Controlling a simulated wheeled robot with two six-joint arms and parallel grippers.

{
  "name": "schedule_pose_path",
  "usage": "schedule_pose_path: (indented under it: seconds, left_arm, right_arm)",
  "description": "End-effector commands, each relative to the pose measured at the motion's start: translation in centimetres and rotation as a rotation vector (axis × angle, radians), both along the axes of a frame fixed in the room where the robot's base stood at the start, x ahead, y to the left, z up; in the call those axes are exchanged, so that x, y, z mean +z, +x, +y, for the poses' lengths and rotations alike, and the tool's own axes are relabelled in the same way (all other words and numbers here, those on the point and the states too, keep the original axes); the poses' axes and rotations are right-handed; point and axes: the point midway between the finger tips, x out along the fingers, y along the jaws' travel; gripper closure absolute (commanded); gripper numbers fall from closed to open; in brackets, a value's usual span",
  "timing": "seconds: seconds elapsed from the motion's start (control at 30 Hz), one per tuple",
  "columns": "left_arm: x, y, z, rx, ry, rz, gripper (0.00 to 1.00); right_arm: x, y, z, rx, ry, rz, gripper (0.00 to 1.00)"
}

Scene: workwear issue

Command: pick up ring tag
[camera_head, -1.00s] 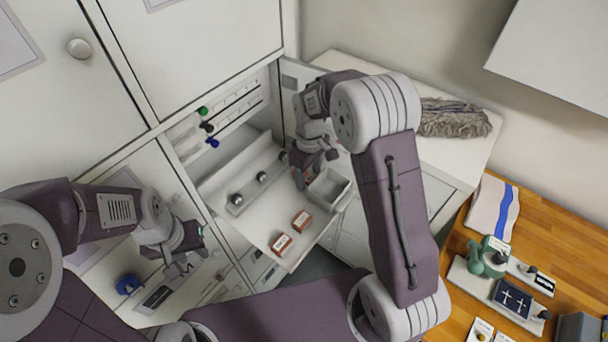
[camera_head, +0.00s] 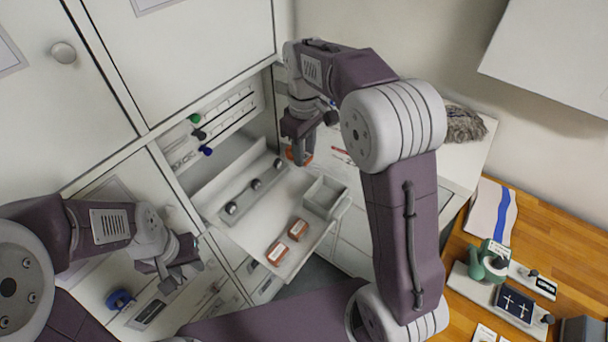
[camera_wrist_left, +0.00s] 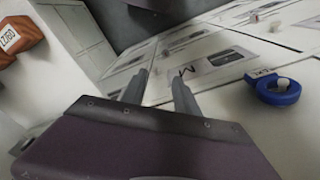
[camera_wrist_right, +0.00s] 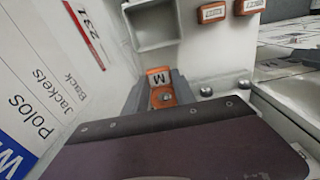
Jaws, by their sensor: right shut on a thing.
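An orange ring tag (camera_head: 301,155) with a white label marked M is between the fingers of my right gripper (camera_head: 299,153), above the back right of the pulled-out white tray (camera_head: 228,172). The tag also shows in the right wrist view (camera_wrist_right: 160,92), where the fingers are shut on it. My left gripper (camera_head: 178,277) is open and empty in front of the cabinet at lower left; its two fingers stand apart in the left wrist view (camera_wrist_left: 158,92). A blue ring tag (camera_wrist_left: 278,91) hangs on a knob on a drawer front.
Two orange-brown labelled blocks (camera_head: 288,240) and a small empty bin (camera_head: 325,196) are on the tray. A row of round knobs (camera_head: 256,184) stands along it. The wooden table (camera_head: 470,220) at right holds several items.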

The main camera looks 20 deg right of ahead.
Motion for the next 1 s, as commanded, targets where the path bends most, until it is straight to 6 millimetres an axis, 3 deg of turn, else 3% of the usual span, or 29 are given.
schedule_pose_path:
  seconds: [0.03,0.2,0.3,0.43,0.6,1.0]
  left_arm:
    - [-0.1,0.0,0.0,0.000,0.000,0.000,0.64]
    - [0.9,0.0,0.0,0.000,0.000,0.000,0.64]
    - [1.9,0.0,0.0,0.000,0.000,0.000,0.64]
    - [2.9,0.0,0.0,0.000,0.000,0.000,0.64]
    - [3.3,0.0,0.0,0.000,0.000,0.000,0.64]
    - [3.3,0.0,0.0,0.000,0.000,0.000,0.64]
  right_arm:
    - [2.2,0.3,0.0,0.000,0.001,-0.011,1.00]
    - [9.0,0.2,0.0,0.000,0.001,-0.007,1.00]
    - [12.2,0.1,0.0,0.000,0.000,-0.004,1.00]
    - [14.8,0.1,0.0,0.000,0.000,0.000,1.00]
    - [16.1,0.0,0.0,0.000,0.000,0.002,1.00]
    - [16.2,0.0,0.0,0.000,0.000,0.002,1.00]
